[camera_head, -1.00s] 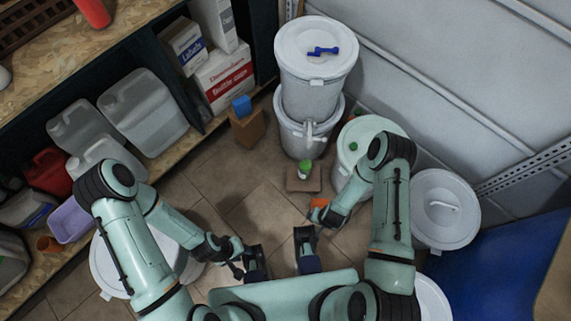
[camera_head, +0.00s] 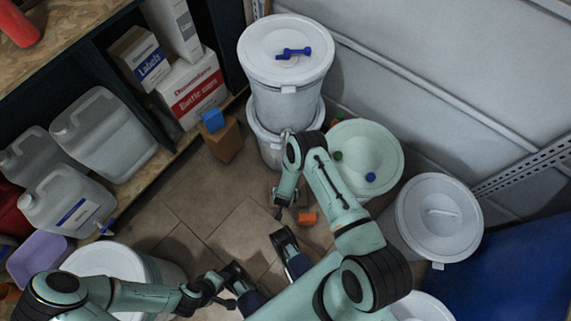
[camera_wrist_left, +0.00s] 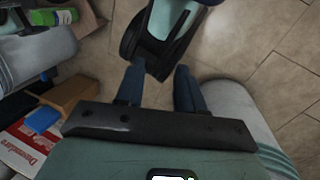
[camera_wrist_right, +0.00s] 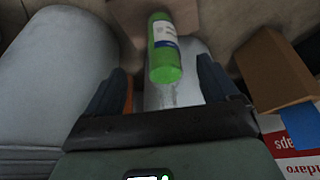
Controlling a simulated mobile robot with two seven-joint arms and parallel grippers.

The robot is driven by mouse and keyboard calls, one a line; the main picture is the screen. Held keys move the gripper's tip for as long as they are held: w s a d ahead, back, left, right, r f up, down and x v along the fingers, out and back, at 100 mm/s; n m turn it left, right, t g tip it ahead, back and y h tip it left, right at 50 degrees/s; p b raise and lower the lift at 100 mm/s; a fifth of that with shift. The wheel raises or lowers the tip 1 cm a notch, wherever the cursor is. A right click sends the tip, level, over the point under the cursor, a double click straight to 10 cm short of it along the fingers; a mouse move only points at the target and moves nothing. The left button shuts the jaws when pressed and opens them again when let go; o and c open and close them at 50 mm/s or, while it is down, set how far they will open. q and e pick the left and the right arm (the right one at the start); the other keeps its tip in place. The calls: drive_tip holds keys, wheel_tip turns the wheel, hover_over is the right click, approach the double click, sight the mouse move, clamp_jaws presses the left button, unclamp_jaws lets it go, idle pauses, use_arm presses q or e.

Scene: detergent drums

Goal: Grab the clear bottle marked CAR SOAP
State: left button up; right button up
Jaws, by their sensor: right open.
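A bottle with green ends and a white and blue label (camera_wrist_right: 163,35) shows in the right wrist view, just ahead of and between my right fingers. I cannot read CAR SOAP on it. It also shows at the top left of the left wrist view (camera_wrist_left: 55,17). In the head view my right arm hides it. My right gripper (camera_wrist_right: 160,85) is open and empty, also seen by the stacked drums in the head view (camera_head: 279,208). My left gripper (camera_wrist_left: 155,82) is open and empty, low over the floor near my own base.
Stacked white drums (camera_head: 285,50) stand behind my right gripper, a pale green drum (camera_head: 375,150) and a white drum (camera_head: 440,215) to the right. A brown box (camera_head: 223,140) with a blue block (camera_head: 213,119) is left. A shelf holds jugs (camera_head: 70,205).

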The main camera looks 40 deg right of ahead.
drive_tip(key=w+d+b, duration=0.1)
drive_tip(key=w+d, duration=0.1)
drive_tip(key=w, duration=0.1)
drive_tip(key=w+d+b, duration=0.2)
drive_tip(key=w+d, duration=0.1)
drive_tip(key=shift+d+f, duration=0.2)
drive_tip(key=shift+b+x, duration=1)
drive_tip(key=shift+x, duration=0.25)
drive_tip(key=shift+w+d+f, duration=0.1)
drive_tip(key=shift+d, duration=0.05)
use_arm(q)
drive_tip(key=w+a+f+t+y, duration=0.1)
drive_tip(key=w+a+f+t, duration=0.1)
drive_tip(key=w+a+f, duration=0.2)
drive_tip(key=w+f, duration=0.2)
drive_tip(key=w, duration=0.2)
drive_tip(key=shift+w+a+n+t+y, duration=0.15)
drive_tip(key=shift+w+n+t+y, duration=0.05)
drive_tip(key=shift+n+t+y, duration=0.1)
drive_tip(key=shift+f, duration=0.1)
use_arm(e)
clamp_jaws()
